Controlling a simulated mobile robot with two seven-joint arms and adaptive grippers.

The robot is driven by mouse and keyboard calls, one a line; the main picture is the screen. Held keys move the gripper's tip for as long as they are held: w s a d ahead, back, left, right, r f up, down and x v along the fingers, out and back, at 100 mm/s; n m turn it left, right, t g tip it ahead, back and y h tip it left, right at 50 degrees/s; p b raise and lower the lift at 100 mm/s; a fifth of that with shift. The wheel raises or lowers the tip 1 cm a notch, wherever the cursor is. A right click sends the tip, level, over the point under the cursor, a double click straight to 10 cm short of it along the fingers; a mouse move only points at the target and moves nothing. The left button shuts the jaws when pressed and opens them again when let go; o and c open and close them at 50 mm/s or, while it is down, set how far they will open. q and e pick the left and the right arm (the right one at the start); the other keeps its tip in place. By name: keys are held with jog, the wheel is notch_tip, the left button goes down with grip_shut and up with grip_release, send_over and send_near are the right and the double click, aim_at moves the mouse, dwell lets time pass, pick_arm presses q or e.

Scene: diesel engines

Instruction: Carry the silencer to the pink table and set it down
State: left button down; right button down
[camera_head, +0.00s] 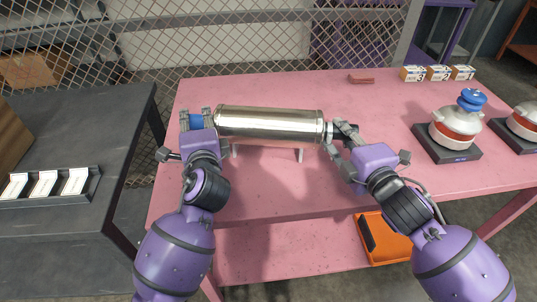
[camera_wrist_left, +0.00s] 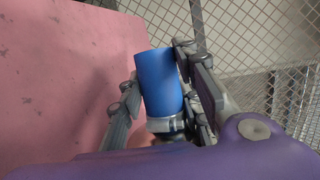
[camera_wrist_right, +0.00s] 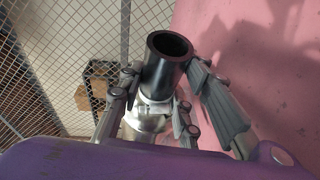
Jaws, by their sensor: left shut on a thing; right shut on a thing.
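The silencer (camera_head: 268,124) is a shiny metal cylinder lying level over the pink table (camera_head: 300,92), with small legs under it. I cannot tell whether the legs touch the tabletop. My left gripper (camera_head: 196,122) is shut on its left end, a blue pipe stub that also shows in the left wrist view (camera_wrist_left: 160,82). My right gripper (camera_head: 342,134) is shut on its right end, a black open pipe stub seen in the right wrist view (camera_wrist_right: 166,66). The silencer's middle is clear of both grippers.
Dark stands with red-and-white parts (camera_head: 450,138) occupy the table's right side. Small boxes (camera_head: 438,73) and a reddish block (camera_head: 361,78) lie at the back. An orange tray (camera_head: 388,240) is below the front edge. A dark table (camera_head: 70,115) stands left, and a mesh fence (camera_head: 220,40) behind.

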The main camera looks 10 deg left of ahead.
pick_arm(q)
jog(key=shift+f, duration=0.85)
pick_arm(e)
jog(key=shift+f, duration=0.65)
pick_arm(q)
jog(key=c, duration=1.5)
grip_release()
jog(key=shift+f, duration=0.15)
jog(key=shift+c, duration=0.2)
pick_arm(e)
jog(key=c, duration=1.5)
grip_release()
jog(key=shift+f, duration=0.2)
pick_arm(q)
jog(key=shift+o, duration=1.4)
jog(key=shift+s, duration=0.1)
pick_arm(e)
jog(key=shift+o, duration=1.2)
jog(key=shift+s, duration=0.1)
